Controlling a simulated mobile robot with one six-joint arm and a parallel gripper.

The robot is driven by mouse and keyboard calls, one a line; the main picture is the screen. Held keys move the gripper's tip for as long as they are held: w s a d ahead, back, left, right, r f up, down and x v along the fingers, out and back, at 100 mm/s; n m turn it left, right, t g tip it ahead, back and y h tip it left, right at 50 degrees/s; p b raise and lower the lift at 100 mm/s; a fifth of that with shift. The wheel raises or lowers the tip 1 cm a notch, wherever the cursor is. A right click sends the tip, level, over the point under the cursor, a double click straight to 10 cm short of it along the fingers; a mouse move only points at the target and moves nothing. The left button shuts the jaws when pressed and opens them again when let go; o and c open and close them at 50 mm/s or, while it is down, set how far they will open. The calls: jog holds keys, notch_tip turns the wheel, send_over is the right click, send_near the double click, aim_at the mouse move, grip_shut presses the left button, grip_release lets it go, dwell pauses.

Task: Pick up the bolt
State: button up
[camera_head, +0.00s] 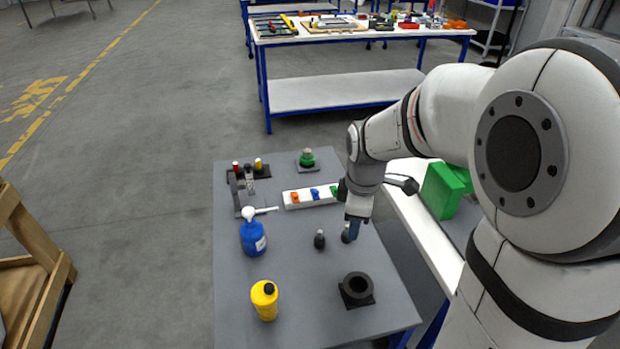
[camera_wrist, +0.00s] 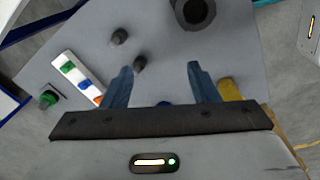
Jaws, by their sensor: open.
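A small dark upright piece (camera_head: 319,240), which looks like the bolt, stands on the grey table in the head view, left of my gripper (camera_head: 352,230). The wrist view shows two similar dark pieces. One (camera_wrist: 139,64) is near the left fingertip in the picture, and the other (camera_wrist: 119,37) is farther up. I cannot tell for sure which is the bolt. In the head view the second piece is mostly hidden by my gripper. My gripper (camera_wrist: 159,68) is open and empty, its blue fingers apart above the table.
A black ring-shaped holder (camera_head: 357,289), a yellow bottle (camera_head: 265,300) and a blue spray bottle (camera_head: 253,237) stand nearby. A white tray (camera_head: 305,197) with coloured pieces and a green-topped part (camera_head: 307,158) are farther back. Bare grey table (camera_head: 290,275) lies between the bottles and holder.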

jog(key=w+a+f+n+p, duration=0.1)
jog(key=w+a+f+n, duration=0.25)
jog(key=w+n, duration=0.2)
jog(key=n+g+p, duration=0.1)
jog(key=n, duration=0.7)
send_over(320, 231)
jog(key=f, duration=0.7)
jog(key=shift+s, duration=0.2)
jog(key=shift+w+a+f+n, duration=0.15)
jog(key=shift+f+n, duration=0.2)
jog(key=shift+f, duration=0.35)
jog(key=shift+f+p, duration=1.15)
jog(key=shift+f, duration=2.35)
jog(key=shift+c, duration=0.5)
jog(key=c, duration=1)
jog(key=shift+o, duration=0.2)
